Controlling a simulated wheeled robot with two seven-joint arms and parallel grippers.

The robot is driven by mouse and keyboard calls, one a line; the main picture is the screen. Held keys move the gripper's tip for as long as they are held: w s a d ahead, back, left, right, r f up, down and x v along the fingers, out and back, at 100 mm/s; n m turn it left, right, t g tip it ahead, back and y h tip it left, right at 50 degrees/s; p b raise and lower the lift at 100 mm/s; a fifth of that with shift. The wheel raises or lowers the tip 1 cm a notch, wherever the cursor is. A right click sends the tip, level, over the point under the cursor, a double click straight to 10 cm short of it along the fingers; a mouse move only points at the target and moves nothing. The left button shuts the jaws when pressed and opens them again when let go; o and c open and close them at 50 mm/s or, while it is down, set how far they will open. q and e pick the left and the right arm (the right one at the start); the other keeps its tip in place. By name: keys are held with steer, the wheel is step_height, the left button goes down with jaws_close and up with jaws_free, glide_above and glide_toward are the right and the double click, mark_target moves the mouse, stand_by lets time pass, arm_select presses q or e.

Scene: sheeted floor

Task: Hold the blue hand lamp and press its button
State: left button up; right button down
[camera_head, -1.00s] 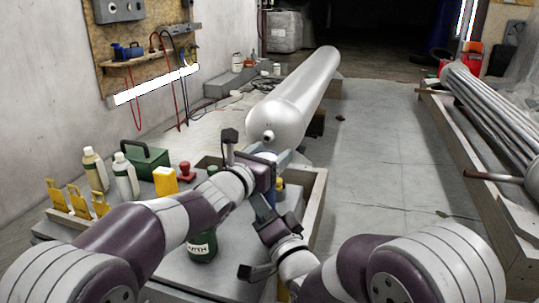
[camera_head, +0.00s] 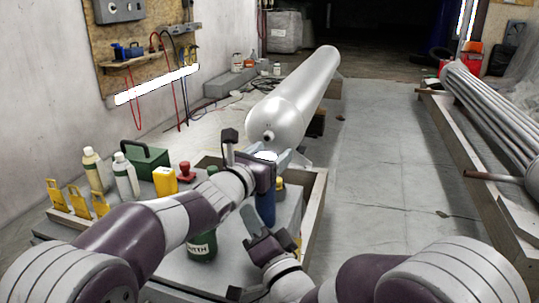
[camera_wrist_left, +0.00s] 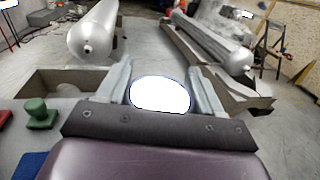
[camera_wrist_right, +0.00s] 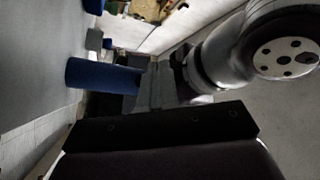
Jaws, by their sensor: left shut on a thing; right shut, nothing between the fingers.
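The blue hand lamp is upright in my left gripper (camera_head: 284,160). Its blue handle (camera_head: 265,208) hangs below the gripper in the head view. Its bright white face (camera_wrist_left: 160,95) shows between the two fingers in the left wrist view. My right gripper (camera_head: 249,218) is shut and empty, just left of the handle and lower than my left gripper. In the right wrist view the closed fingers (camera_wrist_right: 150,85) are near the blue handle (camera_wrist_right: 100,75); I cannot tell whether they touch it. I cannot make out the lamp's button.
The table holds a dark green jar (camera_head: 202,244), a red stamp (camera_head: 185,171), a yellow box (camera_head: 165,181), white bottles (camera_head: 126,177), a green case (camera_head: 146,160) and yellow tags (camera_head: 78,201). A large metal cylinder (camera_head: 290,115) lies beyond.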

arm_select(q)
steer(key=o, duration=1.2)
arm_select(e)
steer(key=shift+s+a, duration=0.15)
steer(key=shift+s, duration=0.35)
steer(key=shift+s+a, duration=0.15)
steer(key=shift+s, duration=0.35)
